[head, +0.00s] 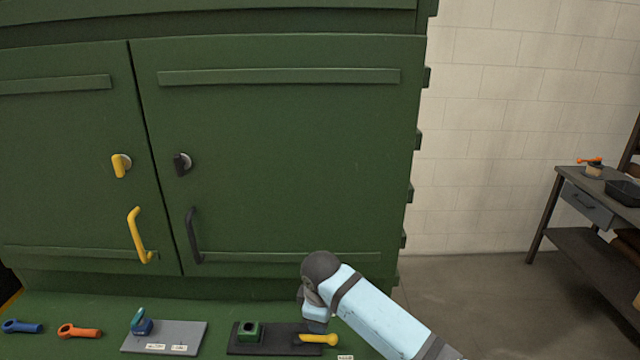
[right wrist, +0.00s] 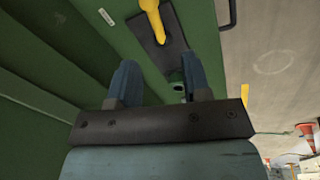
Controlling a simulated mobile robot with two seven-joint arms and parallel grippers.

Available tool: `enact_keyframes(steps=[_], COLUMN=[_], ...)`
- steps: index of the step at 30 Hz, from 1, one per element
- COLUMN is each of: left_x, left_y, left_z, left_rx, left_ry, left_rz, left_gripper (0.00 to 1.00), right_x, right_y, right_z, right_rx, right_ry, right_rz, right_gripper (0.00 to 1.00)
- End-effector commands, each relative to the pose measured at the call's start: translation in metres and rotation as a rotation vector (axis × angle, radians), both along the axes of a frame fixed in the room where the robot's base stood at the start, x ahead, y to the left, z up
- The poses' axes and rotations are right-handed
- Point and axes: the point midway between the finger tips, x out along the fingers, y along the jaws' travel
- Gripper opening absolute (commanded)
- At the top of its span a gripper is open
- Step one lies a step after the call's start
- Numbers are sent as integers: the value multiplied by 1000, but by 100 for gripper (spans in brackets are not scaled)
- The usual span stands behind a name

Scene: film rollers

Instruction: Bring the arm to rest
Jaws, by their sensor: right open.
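My right arm (head: 375,312) comes in from the lower right in the head view, light blue with a dark wrist joint. Its gripper (head: 315,324) points down over the dark plate by the cabinet's front edge. In the right wrist view the two blue fingers of the right gripper (right wrist: 157,76) stand apart with nothing held between them. Beyond the fingertips are a yellow-handled tool (right wrist: 150,12) and the dark plate (right wrist: 145,42). My left gripper is not in view.
The green cabinet (head: 290,130) has a yellow handle (head: 136,235) and a dark handle (head: 191,236), both doors closed. On its ledge lie a blue tool (head: 22,326), an orange tool (head: 78,331), a grey plate (head: 185,337) and a green block (head: 248,332). A side table (head: 575,180) stands right; floor between is clear.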

Motion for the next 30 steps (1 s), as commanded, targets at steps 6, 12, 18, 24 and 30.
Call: enact_keyframes(steps=[6, 12, 18, 24, 30], left_x=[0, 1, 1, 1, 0], left_y=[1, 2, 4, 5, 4], left_z=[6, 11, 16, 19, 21], left_rx=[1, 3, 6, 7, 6], left_ry=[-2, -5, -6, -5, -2], left_rz=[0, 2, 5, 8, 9], left_gripper=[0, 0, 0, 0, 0], right_x=[-52, -106, -167, -237, -290], right_y=[1, -20, -66, -128, -177], right_z=[-68, -113, -141, -149, -139], right_rx=[257, 490, 655, 756, 801], right_ry=[-46, -130, -244, -388, -510], right_rz=[-138, -341, -558, -743, -835], right_gripper=[44, 44, 44, 44, 44])
